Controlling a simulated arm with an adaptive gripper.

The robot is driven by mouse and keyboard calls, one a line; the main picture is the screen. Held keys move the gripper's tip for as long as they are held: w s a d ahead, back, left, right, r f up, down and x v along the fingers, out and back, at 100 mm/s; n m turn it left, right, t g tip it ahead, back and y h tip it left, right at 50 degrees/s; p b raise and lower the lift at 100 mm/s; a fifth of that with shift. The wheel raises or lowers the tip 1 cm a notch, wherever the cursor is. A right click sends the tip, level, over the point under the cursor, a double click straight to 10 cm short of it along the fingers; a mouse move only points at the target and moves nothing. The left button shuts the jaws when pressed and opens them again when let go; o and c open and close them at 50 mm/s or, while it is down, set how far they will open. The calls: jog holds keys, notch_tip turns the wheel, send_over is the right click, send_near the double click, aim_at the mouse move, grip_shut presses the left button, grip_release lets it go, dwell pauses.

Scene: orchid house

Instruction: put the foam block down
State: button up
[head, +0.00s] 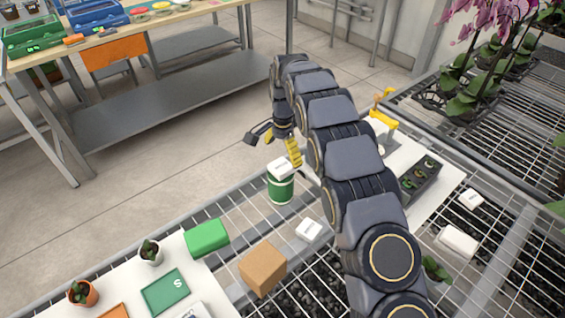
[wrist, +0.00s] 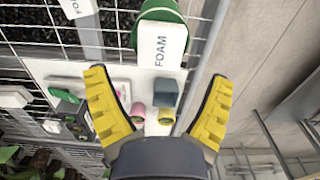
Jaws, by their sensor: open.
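A white foam block (head: 280,167) sits on top of a green tin (head: 280,190) with a white band, which stands at the edge of the mesh bench. In the wrist view the block (wrist: 166,46) shows its FOAM label, with the tin's green rim (wrist: 160,8) behind it. My gripper (head: 279,146) is just above and behind the block in the head view. In the wrist view my gripper's (wrist: 158,78) yellow fingers are wide apart and empty, with the block beyond their tips. A second white block (head: 309,230), labelled FOAM in the wrist view (wrist: 78,6), lies on the mesh.
A brown box (head: 263,268), a green block (head: 207,237) and small pots stand at the lower left. More white blocks lie farther right. Open floor lies beyond the bench edge.

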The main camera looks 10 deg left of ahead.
aim_at(282, 164)
notch_tip(282, 164, up, 7)
jog(key=s+d+r+n, duration=0.2)
jog(key=s+d+r, duration=0.5)
jog(key=s, duration=0.1)
jog(key=s+d+n, duration=0.3)
jog(key=s+d, duration=0.1)
jog(key=s, duration=1.2)
jog(key=s+d+r+n+g, duration=0.1)
jog(key=s+d+n, duration=0.3)
jog(key=s, duration=1.3)
jog(key=shift+d+g, duration=0.3)
jog(key=shift+d, duration=0.25)
jog(key=shift+r, duration=0.1)
